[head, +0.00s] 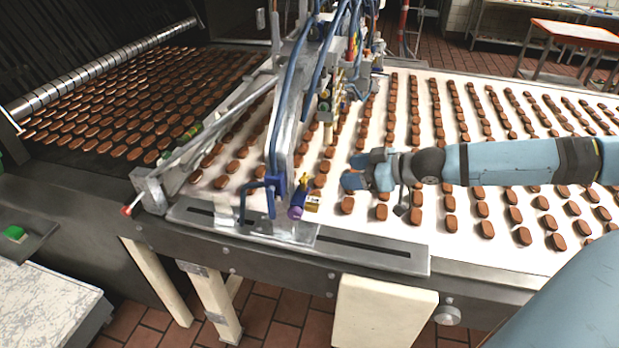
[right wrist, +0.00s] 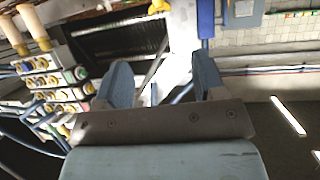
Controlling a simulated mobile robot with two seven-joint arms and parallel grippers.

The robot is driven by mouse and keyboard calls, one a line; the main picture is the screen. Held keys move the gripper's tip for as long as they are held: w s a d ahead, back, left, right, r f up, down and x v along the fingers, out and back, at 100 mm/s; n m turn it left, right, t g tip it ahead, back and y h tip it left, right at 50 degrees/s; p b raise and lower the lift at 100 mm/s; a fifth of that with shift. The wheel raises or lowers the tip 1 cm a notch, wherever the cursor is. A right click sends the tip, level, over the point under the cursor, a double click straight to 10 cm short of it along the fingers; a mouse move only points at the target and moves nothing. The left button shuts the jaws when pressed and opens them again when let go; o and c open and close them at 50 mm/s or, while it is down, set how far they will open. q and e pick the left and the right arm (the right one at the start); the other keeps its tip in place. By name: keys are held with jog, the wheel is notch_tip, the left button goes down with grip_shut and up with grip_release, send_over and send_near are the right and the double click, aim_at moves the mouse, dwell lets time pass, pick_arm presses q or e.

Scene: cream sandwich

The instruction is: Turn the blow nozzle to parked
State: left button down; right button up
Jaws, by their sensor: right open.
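A small nozzle-like fitting with a purple barrel (head: 297,203), a brass top and a yellow tag hangs at the front of the metal frame over the conveyor. I take it to be the blow nozzle, but its setting is too small to read. My right gripper (head: 351,171) is open and empty, a little right of the fitting and apart from it, pointing left above the biscuits. Its two blue fingers also show in the right wrist view (right wrist: 163,78), with nothing held between them. My left gripper is not in view.
A white conveyor belt (head: 520,255) carries rows of brown biscuits. The metal frame (head: 288,110), with blue hoses and brass valves, crosses it left of my gripper. A blue lever (head: 271,190) sits just left of the purple barrel. An orange-edged table (head: 578,32) stands at back right.

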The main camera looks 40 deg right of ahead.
aim_at(304, 175)
jog(key=p+x, duration=0.1)
jog(key=x, duration=0.9)
jog(key=shift+w+a, duration=0.15)
jog(key=shift+w, duration=0.1)
jog(key=shift+w+a+f, duration=0.3)
jog(key=shift+w+f, duration=0.05)
jog(key=shift+w, duration=0.1)
